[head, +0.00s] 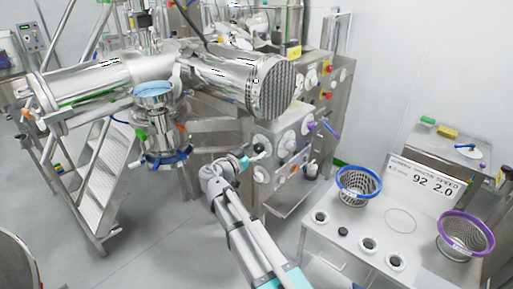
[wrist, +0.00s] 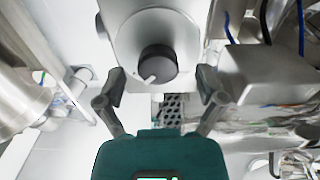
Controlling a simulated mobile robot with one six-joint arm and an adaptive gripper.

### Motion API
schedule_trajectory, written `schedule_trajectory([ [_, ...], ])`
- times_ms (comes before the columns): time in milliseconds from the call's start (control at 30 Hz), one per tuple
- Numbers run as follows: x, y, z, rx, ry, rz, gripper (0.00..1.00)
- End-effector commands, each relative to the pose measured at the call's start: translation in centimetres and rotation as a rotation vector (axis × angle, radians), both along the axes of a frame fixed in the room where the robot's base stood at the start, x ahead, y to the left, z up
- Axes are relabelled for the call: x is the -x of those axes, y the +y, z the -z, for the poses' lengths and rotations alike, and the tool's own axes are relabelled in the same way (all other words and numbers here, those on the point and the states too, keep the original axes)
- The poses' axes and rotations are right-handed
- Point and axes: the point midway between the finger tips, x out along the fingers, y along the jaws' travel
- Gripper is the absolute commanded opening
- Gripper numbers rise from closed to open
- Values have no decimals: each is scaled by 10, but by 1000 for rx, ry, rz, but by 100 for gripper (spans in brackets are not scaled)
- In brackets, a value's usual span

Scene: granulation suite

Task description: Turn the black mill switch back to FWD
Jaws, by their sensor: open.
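In the wrist view a black round switch knob (wrist: 158,64) with a white pointer mark sits on a pale round plate (wrist: 133,27). The mark points to the lower left in that view. No FWD lettering can be read. My gripper (wrist: 160,74) is open, its two fingers spread to the left and right of the knob, with visible gaps on both sides. In the head view my gripper (head: 256,155) is up against the front of the steel control cabinet (head: 262,127). I cannot tell for certain which knob there is the mill switch.
A white table (head: 345,262) with a blue-rimmed basket (head: 358,186) and a purple-rimmed basket (head: 466,236) stands at the right.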

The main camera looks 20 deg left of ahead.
Motion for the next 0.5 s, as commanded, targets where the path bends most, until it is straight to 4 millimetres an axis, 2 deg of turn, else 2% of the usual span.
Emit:
schedule_trajectory([
  [200, -17, -7, 0, 0, 0, 2, 88],
  [500, -21, -9, 0, 0, 0, 1, 88],
])
